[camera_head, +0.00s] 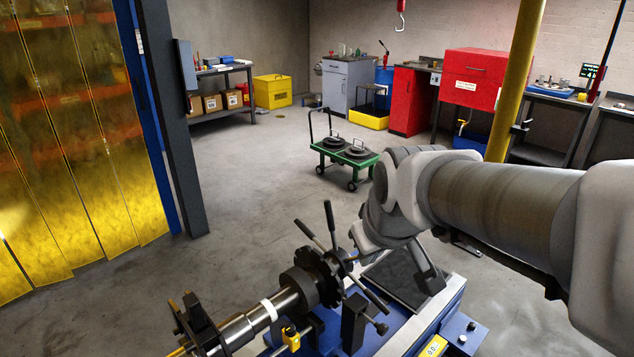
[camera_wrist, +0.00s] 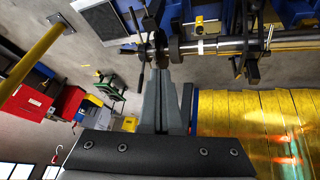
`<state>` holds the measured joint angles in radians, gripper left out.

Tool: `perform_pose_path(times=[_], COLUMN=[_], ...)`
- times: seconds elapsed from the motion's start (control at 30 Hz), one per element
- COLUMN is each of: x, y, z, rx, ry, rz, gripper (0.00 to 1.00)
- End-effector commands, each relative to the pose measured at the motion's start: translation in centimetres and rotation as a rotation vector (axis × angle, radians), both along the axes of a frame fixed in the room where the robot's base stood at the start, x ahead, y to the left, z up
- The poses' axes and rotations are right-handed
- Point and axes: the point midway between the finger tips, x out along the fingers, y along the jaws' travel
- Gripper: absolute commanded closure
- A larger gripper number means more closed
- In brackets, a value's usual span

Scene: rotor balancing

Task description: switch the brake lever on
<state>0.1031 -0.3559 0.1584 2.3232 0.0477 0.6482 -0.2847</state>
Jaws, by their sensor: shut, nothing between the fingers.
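My gripper (camera_wrist: 160,72) is shut and empty in the wrist view, its two grey fingers pressed together. In the head view its wrist end hangs over the machine, just right of the black hub. The rotor stand carries a steel shaft (camera_head: 238,332) with a black hub (camera_head: 300,285) and several rod handles (camera_head: 330,220) spreading from it. The hub also shows just beyond my fingertips in the wrist view; contact cannot be told. A dark upright bar (camera_wrist: 187,102) stands right of the fingers there. I cannot tell which part is the brake lever, nor its position.
A dark flat plate (camera_head: 393,280) lies on the blue machine base beside the hub. A yellow strip curtain (camera_head: 75,150) and a dark post (camera_head: 172,120) stand left. A green cart (camera_head: 345,157) is behind on open floor. A yellow pole (camera_head: 515,75) rises behind my arm.

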Motion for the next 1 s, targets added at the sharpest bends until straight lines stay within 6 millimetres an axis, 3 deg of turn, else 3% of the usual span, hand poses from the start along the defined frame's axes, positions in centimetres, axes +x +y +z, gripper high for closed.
perform_pose_path(times=[0.07,0.4,0.7,1.0], x=[1.9,5.5,7.0,7.1], y=[0.2,-3.8,-6.7,-8.7], z=[-1.6,-11.9,-21.4,-30.6], rx=[-0.015,-0.052,-0.016,0.07], ry=[0.011,0.165,0.27,0.333], rz=[0.038,0.099,0.169,0.232], gripper=[1.0,1.0,1.0,1.0])
